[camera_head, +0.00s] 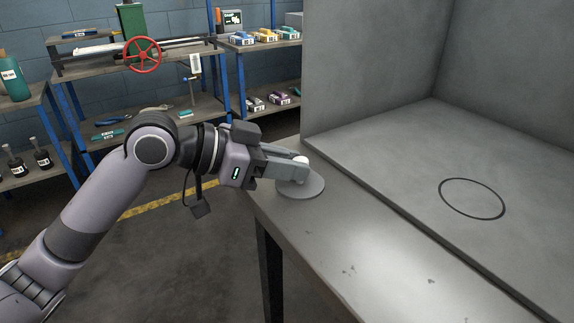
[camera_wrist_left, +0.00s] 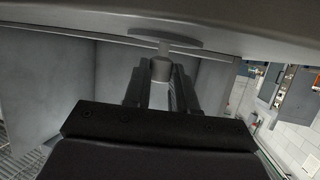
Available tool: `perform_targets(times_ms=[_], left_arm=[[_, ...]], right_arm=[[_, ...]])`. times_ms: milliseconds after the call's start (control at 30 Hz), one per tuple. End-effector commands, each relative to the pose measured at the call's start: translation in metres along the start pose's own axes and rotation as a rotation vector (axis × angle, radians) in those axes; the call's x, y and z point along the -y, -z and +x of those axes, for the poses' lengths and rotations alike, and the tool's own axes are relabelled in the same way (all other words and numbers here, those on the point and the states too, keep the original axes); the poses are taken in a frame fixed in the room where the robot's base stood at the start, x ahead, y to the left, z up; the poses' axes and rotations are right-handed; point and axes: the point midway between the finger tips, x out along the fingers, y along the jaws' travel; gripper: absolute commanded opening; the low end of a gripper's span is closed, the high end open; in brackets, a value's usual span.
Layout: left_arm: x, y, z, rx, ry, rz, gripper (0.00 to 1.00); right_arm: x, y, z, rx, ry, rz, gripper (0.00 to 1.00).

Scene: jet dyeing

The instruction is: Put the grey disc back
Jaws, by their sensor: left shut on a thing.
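The grey disc (camera_head: 304,188) is at the far left corner of the grey bench, lying flat, with a pale knob (camera_head: 301,159) on top. My left gripper (camera_head: 292,168) is shut on the disc's knob. In the left wrist view the disc (camera_wrist_left: 165,38) shows edge-on, with its knob (camera_wrist_left: 160,68) between the fingers of my left gripper (camera_wrist_left: 160,85). Whether the disc touches the bench or hangs just above it I cannot tell. A black ring outline (camera_head: 472,198) marks the raised grey surface to the right, and its inside is bare. My right gripper is not in view.
The bench top (camera_head: 350,235) is clear in front. A raised slab edge (camera_head: 410,218) runs between it and the ring, with tall grey panels (camera_head: 370,70) behind. Shelves with a red handwheel (camera_head: 142,54), tools and small boxes stand at the back left.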

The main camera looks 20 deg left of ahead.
Motion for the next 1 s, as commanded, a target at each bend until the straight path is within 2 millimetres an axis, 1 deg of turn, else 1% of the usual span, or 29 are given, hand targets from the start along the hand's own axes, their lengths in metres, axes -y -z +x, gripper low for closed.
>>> perform_targets(times_ms=[267,300,367,400,667,767,867,1000], left_arm=[[0.0,-0.001,0.0,-0.001,0.001,0.001,0.0],[0.0,-0.001,0.001,-0.001,0.001,0.0,0.29],[0.0,-0.001,0.001,-0.001,0.001,0.001,0.48],[0.0,-0.001,0.001,-0.001,0.001,0.001,0.51],[0.0,0.0,0.0,-0.001,0.001,0.001,0.51],[0.001,0.002,-0.003,0.0,0.002,0.001,0.51],[0.001,0.001,-0.014,0.0,0.004,0.001,0.51],[0.001,0.0,-0.038,0.003,0.005,0.002,0.51]], right_arm=[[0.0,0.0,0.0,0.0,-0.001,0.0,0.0],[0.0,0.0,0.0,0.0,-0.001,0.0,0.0],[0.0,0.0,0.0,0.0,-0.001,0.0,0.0],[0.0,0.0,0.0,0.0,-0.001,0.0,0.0],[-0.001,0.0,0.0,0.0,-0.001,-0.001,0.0],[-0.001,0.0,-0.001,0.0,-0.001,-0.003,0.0],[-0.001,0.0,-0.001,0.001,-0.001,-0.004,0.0],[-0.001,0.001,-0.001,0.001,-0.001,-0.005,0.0]])
